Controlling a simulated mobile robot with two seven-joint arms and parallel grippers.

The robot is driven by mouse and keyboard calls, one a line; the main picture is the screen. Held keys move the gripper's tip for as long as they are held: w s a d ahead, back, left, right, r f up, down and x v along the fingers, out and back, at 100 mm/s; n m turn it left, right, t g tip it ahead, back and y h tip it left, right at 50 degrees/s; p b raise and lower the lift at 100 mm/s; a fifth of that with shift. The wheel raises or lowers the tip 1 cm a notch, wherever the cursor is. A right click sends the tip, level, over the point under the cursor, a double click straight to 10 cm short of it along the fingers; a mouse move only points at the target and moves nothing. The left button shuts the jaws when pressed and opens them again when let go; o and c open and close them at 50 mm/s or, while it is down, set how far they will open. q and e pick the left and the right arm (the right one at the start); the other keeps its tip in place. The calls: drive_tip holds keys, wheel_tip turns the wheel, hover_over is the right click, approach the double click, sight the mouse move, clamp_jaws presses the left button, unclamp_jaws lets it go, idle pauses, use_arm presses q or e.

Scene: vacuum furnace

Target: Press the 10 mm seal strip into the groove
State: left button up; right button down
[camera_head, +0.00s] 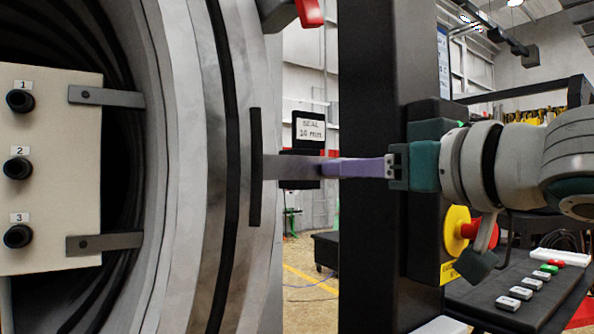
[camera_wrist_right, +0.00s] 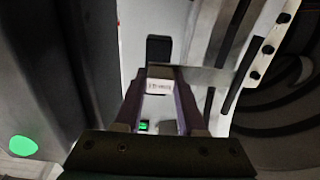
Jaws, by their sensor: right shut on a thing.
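The furnace's pale metal ring flange (camera_head: 188,170) fills the left half of the head view. The groove (camera_head: 232,170) is a dark curved line in its face; it also shows in the wrist view (camera_wrist_right: 229,45). The black seal strip (camera_head: 255,167) stands upright at the end of a grey flat bar (camera_head: 292,167), just right of the groove and apart from it in the picture. The strip shows in the right wrist view (camera_wrist_right: 208,104). My right gripper (camera_head: 328,168), with purple fingers, is shut on the bar and comes from the right. My left gripper is not in view.
A "SEAL 10 mm" sign (camera_head: 310,130) stands behind the bar. A dark post (camera_head: 372,80) rises behind my right gripper, with a red and yellow emergency button (camera_head: 457,230). A panel with numbered knobs (camera_head: 50,170) is inside the opening. A red-ended part (camera_head: 309,12) hangs above.

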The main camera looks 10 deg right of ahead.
drive_tip(key=shift+w+a+r, duration=0.1)
drive_tip(key=shift+w+a, duration=0.05)
drive_tip(key=shift+w, duration=0.4)
drive_tip(key=shift+x, duration=2)
drive_tip(key=shift+p, duration=0.3)
drive_tip(key=shift+p, duration=0.45)
drive_tip(key=shift+w+a, duration=0.2)
drive_tip(key=shift+w, duration=0.3)
